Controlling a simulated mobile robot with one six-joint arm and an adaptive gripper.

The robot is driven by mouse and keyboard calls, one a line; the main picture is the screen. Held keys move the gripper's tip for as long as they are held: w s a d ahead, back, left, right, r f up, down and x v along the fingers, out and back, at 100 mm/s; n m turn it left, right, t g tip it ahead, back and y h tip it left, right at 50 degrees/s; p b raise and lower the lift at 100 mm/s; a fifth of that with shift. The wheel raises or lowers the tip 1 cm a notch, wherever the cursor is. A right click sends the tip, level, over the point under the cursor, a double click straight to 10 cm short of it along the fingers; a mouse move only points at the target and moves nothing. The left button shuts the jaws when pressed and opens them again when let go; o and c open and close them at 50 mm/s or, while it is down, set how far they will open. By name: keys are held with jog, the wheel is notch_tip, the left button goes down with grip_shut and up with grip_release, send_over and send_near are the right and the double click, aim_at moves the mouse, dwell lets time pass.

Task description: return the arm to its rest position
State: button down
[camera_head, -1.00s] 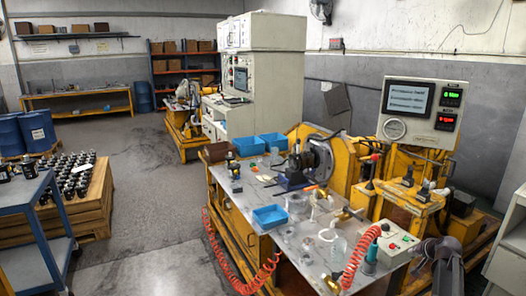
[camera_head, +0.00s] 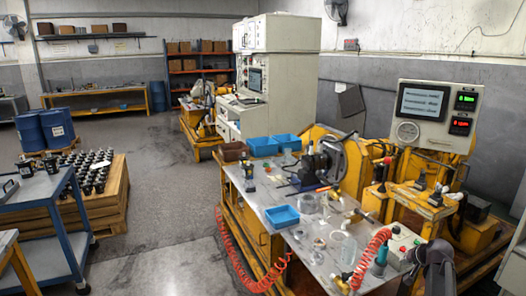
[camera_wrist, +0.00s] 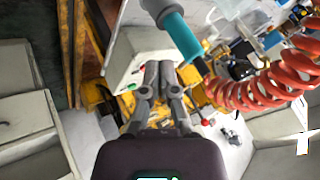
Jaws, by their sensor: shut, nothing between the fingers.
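My gripper (camera_wrist: 159,66) shows in the wrist view with its two grey fingers side by side, shut and empty. In that view it lies over a pale control box (camera_wrist: 138,60) with small buttons; I cannot tell the height between them. A dark part of my arm (camera_head: 437,266) shows at the lower right of the head view, in front of the near right corner of the workbench (camera_head: 262,203). The fingertips cannot be made out clearly in the head view.
A red coiled hose (camera_wrist: 265,90) and a teal-handled tool (camera_wrist: 183,36) are close to the gripper in the wrist view. Blue bins (camera_head: 282,216), a motor stand and small parts crowd the bench. A blue cart (camera_head: 45,225) stands left; open floor (camera_head: 165,190) lies between.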

jog(key=s+a+r+n+g+y+p, duration=0.1)
jog(key=s+a+n+g+p, duration=0.15)
jog(key=a, duration=0.75)
jog(key=s+a+n+g+p, duration=0.1)
jog(key=s+a+n+p, duration=0.15)
jog(key=a, duration=0.75)
jog(key=s+a+r+n+g+h+p, duration=0.1)
jog(key=s+a+r+n+g+p, duration=0.1)
jog(key=s+a, duration=0.9)
jog(key=shift+s+a+r+n+g+h+p, duration=0.35)
jog(key=shift+a+r+g+p, duration=0.25)
jog(key=shift+a+g, duration=0.85)
jog(key=shift+a+t, duration=0.25)
jog(key=shift+t, duration=0.05)
jog(key=shift+s, duration=0.1)
